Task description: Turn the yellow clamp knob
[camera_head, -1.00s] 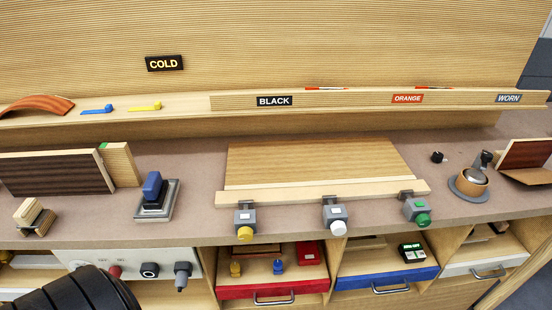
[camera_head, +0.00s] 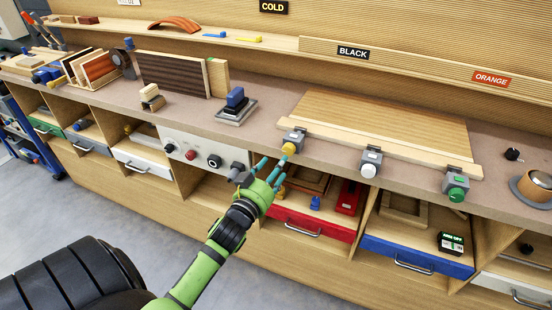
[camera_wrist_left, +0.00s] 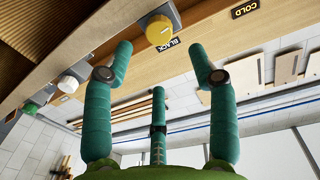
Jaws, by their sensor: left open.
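The yellow clamp knob (camera_head: 289,148) is on the front of a grey clamp (camera_head: 294,137) at the left end of the light wooden bar on the bench edge. In the left wrist view the yellow knob (camera_wrist_left: 159,30) lies ahead, centred between the outer fingertips. My left gripper (camera_head: 273,162), green with teal fingers, is open and empty just below and left of the knob. Its fingers point up toward the knob; the wrist view shows no finger closed on it. My right gripper is not in view.
A white-knob clamp (camera_head: 370,162) and a green-knob clamp (camera_head: 456,187) stand to the right along the bar. A control panel (camera_head: 204,151) with knobs is left of my gripper. An open red drawer (camera_head: 309,225) lies below.

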